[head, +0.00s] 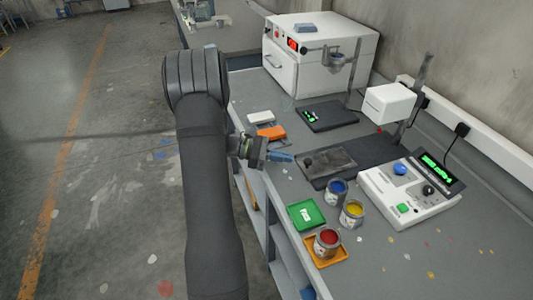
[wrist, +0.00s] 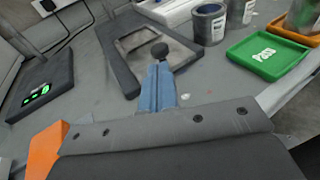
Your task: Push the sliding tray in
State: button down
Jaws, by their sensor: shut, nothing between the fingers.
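The sliding tray (head: 332,165) is a flat dark grey plate with a worn, lighter top on the bench, in front of the white stirrer unit. A small black knob (wrist: 159,51) stands at its near edge. My gripper (head: 291,158) comes from the left, just in front of that edge. In the wrist view, its blue fingers (wrist: 158,72) are shut with nothing between them, and their tips point at the knob. The tips appear very close to the knob; I cannot tell whether they touch it.
A black scale (head: 327,116) lies behind, near a white oven (head: 318,58). A white control unit (head: 410,192) stands to the right. Paint cans (head: 351,214) and a green tray (head: 306,214) are nearer. An orange block (head: 271,132) lies left at the bench edge.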

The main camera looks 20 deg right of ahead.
aim_at(334, 154)
jog(key=shift+x, duration=1.65)
jog(key=d, duration=1.5)
jog(key=shift+d+r, duration=0.1)
jog(key=shift+d, duration=0.2)
jog(key=v, duration=1.4)
jog(key=shift+a, duration=0.25)
jog(key=shift+d, duration=0.1)
jog(key=x, duration=1.3)
jog(key=shift+s+d, duration=0.15)
jog(key=shift+d, duration=0.25)
